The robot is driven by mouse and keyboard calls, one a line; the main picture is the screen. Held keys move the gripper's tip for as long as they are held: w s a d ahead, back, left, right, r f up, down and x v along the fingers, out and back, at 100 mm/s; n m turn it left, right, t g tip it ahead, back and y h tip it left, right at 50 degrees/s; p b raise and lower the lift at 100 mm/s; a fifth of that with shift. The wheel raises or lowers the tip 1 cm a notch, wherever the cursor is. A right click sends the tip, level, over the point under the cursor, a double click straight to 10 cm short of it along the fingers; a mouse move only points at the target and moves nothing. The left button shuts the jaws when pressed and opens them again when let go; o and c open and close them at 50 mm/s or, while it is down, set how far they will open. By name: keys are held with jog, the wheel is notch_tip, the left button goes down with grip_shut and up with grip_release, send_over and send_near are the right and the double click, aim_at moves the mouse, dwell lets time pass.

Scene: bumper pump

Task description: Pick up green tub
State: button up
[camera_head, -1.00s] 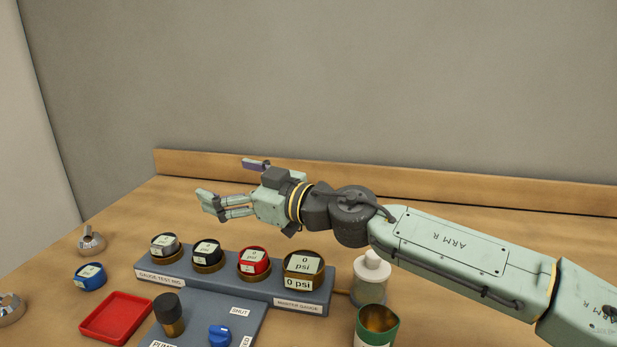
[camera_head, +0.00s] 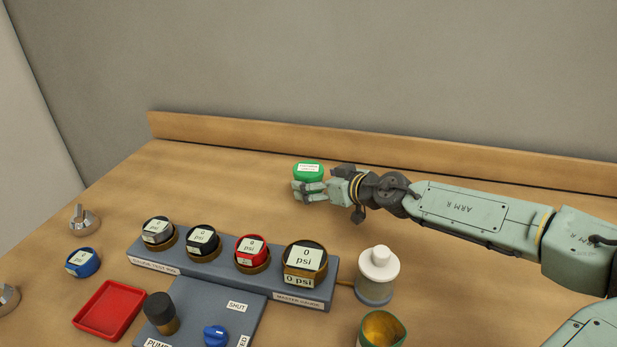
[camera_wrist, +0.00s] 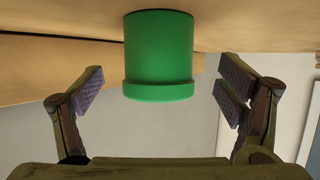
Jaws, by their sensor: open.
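The green tub (camera_head: 308,169) stands on the table towards the back, with a white label on its top. In the wrist view the picture is upside down, and the tub (camera_wrist: 158,55) shows as a plain green cylinder with a wider band. My gripper (camera_head: 312,187) is low at the tub, and its near finger hides the tub's lower part in the head view. In the wrist view my gripper (camera_wrist: 162,90) is open, with one finger on each side of the tub and a clear gap at both sides.
The gauge rig (camera_head: 222,268) with several gauges stands in front. A white-capped bottle (camera_head: 377,272) and an open green cup (camera_head: 368,341) are to its right. A red tray (camera_head: 108,310) and blue gauge (camera_head: 83,262) lie left. The wooden back ledge (camera_head: 230,138) runs behind the tub.

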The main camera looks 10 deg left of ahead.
jog(key=p+x, duration=0.1)
jog(key=x, duration=0.3)
jog(key=shift+w, duration=0.1)
jog(key=shift+r, duration=0.1)
jog(key=shift+c, duration=0.3)
jog(key=c, duration=1.6)
